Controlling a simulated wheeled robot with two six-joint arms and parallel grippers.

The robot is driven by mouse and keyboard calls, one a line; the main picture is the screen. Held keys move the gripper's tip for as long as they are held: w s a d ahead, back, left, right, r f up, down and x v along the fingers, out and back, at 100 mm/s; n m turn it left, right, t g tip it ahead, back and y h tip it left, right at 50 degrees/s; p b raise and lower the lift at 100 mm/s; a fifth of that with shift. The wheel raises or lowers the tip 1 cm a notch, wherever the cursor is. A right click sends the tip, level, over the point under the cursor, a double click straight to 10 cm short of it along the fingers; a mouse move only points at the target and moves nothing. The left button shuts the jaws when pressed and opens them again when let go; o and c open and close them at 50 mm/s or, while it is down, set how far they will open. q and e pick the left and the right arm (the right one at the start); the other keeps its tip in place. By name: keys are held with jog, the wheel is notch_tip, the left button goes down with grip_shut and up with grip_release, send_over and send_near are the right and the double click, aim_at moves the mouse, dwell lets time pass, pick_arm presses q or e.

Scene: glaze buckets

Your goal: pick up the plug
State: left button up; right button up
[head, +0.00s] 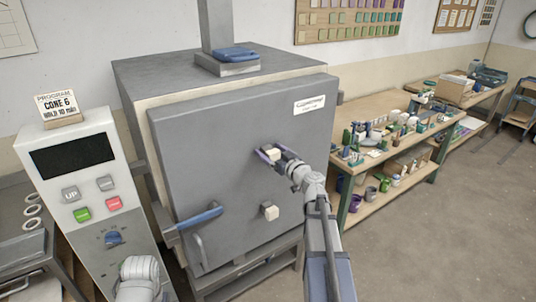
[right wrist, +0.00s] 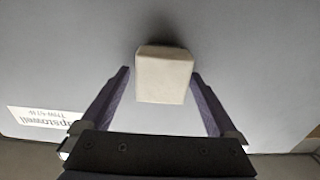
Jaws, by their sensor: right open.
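A cream block-shaped plug (head: 273,155) sits in the front of the grey kiln door (head: 215,150), and a second similar plug (head: 270,212) sits below it. My right gripper (head: 270,151) is at the upper plug. In the right wrist view the right gripper (right wrist: 160,74) is open, with one purple finger on each side of the plug (right wrist: 164,78). A gap shows between each finger and the plug. The plug stands out from the door face. Only a pale piece of my left arm shows at the bottom left of the head view; its gripper is not visible.
The door has a blue-gripped handle (head: 200,217) at the lower left and a label (head: 309,104) at the upper right. A control box (head: 80,165) stands left of the kiln. A wooden workbench (head: 365,105) with jars and tools stands right. Floor at the right is clear.

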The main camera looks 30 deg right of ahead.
grip_shut()
dwell(0.8)
jog(key=shift+w, duration=0.1)
